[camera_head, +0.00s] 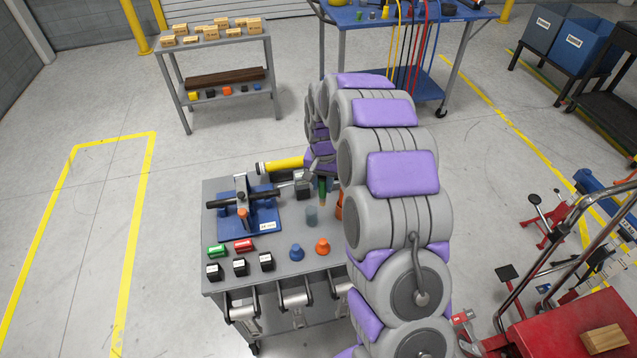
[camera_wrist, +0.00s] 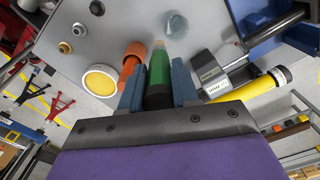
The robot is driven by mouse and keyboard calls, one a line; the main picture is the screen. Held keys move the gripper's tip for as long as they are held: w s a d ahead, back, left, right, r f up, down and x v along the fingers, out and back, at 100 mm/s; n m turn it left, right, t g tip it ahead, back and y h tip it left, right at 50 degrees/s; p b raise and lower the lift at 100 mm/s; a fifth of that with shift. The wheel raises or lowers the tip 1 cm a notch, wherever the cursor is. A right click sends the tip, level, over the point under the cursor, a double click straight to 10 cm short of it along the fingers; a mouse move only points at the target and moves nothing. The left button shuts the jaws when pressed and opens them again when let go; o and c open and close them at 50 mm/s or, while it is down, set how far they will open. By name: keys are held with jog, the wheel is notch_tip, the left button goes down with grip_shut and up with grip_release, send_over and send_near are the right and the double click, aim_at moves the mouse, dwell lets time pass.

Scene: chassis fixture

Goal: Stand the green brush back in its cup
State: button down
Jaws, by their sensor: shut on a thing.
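The green brush (camera_wrist: 158,70) is between the two blue-grey fingers of my gripper (camera_wrist: 158,88), which is shut on it. Its pale tip points away from my wrist, toward a translucent grey cup (camera_wrist: 176,24). In the head view the green brush (camera_head: 322,187) hangs roughly upright below my gripper (camera_head: 322,176), above the table. The cup (camera_head: 311,215) stands on the table just below and left of it, and the brush looks outside it. My arm hides part of the table to the right.
An orange object (camera_wrist: 133,56) is close beside the brush. A yellow cylinder (camera_head: 283,164) and a dark grey labelled block (camera_wrist: 212,74) are near my gripper. A blue fixture (camera_head: 262,226) stands left of the cup. Blue and orange knobs (camera_head: 322,246) stand in front.

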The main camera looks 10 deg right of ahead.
jog(key=shift+a+p, duration=0.5)
jog(key=shift+a, duration=1.45)
jog(key=f, duration=0.4)
jog(key=shift+s+a+f, duration=0.1)
jog(key=shift+a, duration=0.25)
dwell(0.4)
jog(key=shift+f, duration=0.1)
jog(key=shift+a, duration=0.1)
